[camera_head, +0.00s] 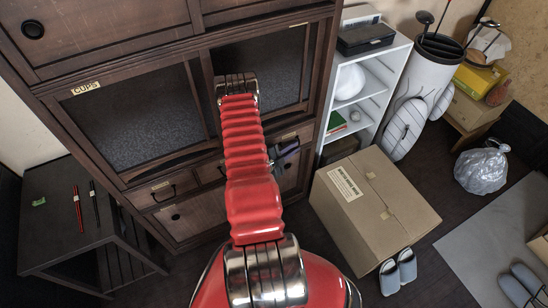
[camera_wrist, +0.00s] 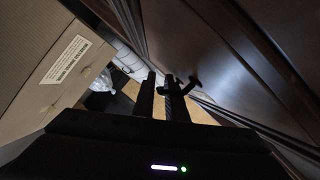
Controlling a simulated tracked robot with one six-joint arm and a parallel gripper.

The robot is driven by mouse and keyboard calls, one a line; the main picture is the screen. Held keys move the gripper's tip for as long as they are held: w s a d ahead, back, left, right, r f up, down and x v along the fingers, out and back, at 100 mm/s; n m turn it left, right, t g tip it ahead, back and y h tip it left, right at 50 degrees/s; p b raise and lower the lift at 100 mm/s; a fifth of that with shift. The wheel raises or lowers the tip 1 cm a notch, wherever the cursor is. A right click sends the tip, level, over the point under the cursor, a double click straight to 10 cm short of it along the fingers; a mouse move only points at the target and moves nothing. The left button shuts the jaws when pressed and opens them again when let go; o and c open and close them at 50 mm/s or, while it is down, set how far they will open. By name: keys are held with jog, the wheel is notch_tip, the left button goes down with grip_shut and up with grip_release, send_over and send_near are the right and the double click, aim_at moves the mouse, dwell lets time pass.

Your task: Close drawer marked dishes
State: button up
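A dark wooden cabinet (camera_head: 205,215) has a row of small drawers below its mesh-fronted doors. The left drawer (camera_head: 163,189) has a dark pull and a small label I cannot read; its front looks flush. A middle drawer (camera_head: 211,172) is partly covered by my red arm. A right drawer front (camera_head: 303,134) shows beyond the arm. I cannot read "dishes" anywhere. My gripper (camera_head: 284,149) is beside the right part of the cabinet, mostly hidden by the arm. In the wrist view its dark fingers (camera_wrist: 160,93) show a narrow gap with nothing held. A dark handle-like piece (camera_wrist: 191,85) is near the right finger.
A "CUPS" label (camera_head: 86,88) marks the upper left. A cardboard box (camera_head: 385,195) stands close right of the arm, below a white shelf (camera_head: 378,75). Slippers (camera_head: 398,271) lie before it. A dark side table (camera_head: 60,235) stands at left.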

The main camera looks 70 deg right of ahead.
jog(key=w+a+r, duration=0.2)
jog(key=a+r, duration=0.1)
jog(key=a, duration=1.3)
jog(key=w+a+f+n+t+y, duration=0.3)
jog(key=w+a+n+y, duration=0.1)
jog(key=w, duration=0.3)
jog(key=w+a+f+n+t+y, duration=0.3)
jog(key=w+a+n+y, duration=0.2)
jog(key=w+a+n, duration=0.1)
jog(key=shift+w+a+f+y, duration=0.15)
jog(key=shift+w+a+y, duration=0.15)
jog(key=shift+w+a, duration=0.35)
jog(key=shift+w+d, duration=0.15)
jog(key=shift+d, duration=0.05)
dwell(0.5)
